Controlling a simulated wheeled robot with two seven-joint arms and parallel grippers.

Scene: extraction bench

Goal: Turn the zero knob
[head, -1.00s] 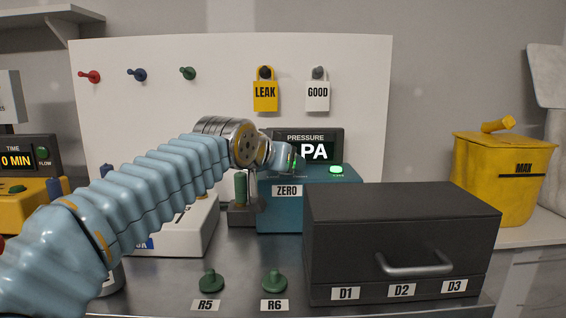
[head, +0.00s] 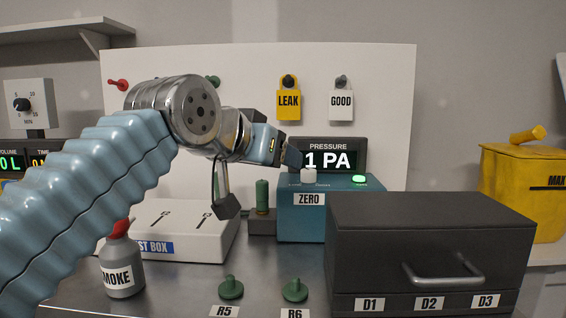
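The zero knob is a small pale knob (head: 309,176) on top of the teal pressure unit (head: 345,211), above a white ZERO label. The unit's dark display (head: 330,158) reads 1 PA, and a green button (head: 358,180) glows on its top right. My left arm reaches in from the left. My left gripper (head: 294,157) is just above and left of the knob, in front of the display's left edge. It looks apart from the knob. Its fingers are seen side-on, so I cannot tell their opening. My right gripper is out of view.
A dark drawer box (head: 430,240) stands right of the unit. A white test box (head: 190,235) and a smoke bottle (head: 123,265) are below my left arm. Green pegs R5 (head: 231,288) and R6 (head: 295,290) stand in front. LEAK (head: 289,101) and GOOD (head: 341,102) tags hang behind.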

